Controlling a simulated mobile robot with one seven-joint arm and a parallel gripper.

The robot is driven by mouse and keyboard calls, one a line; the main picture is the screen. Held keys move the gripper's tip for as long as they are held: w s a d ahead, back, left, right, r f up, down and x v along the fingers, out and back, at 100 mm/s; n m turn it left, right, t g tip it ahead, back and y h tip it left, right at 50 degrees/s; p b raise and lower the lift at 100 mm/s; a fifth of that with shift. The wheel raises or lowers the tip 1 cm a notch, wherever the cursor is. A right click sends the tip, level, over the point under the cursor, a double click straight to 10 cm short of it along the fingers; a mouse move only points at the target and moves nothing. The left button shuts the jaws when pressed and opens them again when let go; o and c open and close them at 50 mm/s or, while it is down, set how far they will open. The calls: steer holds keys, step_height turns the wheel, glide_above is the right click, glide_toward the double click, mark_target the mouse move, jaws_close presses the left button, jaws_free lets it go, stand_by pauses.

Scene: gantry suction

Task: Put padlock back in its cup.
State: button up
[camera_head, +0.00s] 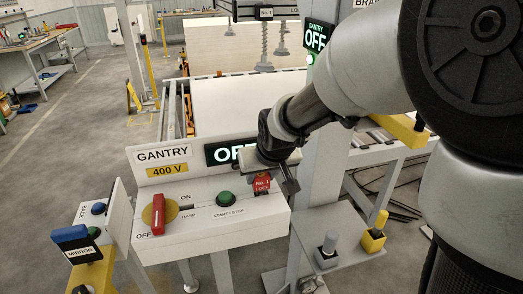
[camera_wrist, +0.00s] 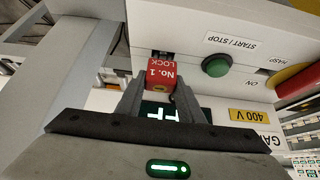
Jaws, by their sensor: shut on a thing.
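The red padlock (camera_wrist: 163,74), labelled "No. 1 LOCK", sits between the fingertips of my gripper (camera_wrist: 160,88) in the wrist view. My gripper is shut on it. In the head view the padlock (camera_head: 262,186) is at the right end of the gantry control panel (camera_head: 215,228), right of the green start/stop button (camera_head: 225,197). A dark fitting (camera_wrist: 163,57) shows right beside the padlock, on its far side in the wrist view. I cannot tell whether this is the cup, or whether the padlock touches the panel.
A red switch handle (camera_head: 158,214) on a yellow disc stands at the panel's left. A grey post (camera_head: 318,180) rises right of the panel. A low shelf holds a grey holder (camera_head: 327,255) and a yellow holder (camera_head: 373,240). A blue-topped yellow post (camera_head: 90,272) stands front left.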

steer(key=shift+f+b, duration=0.75)
steer(key=shift+f, duration=0.2)
steer(key=o, duration=1.2)
steer(key=shift+r, duration=0.1)
steer(key=p+v, duration=0.2)
steer(key=v, duration=1.5)
steer(key=shift+r, duration=0.2)
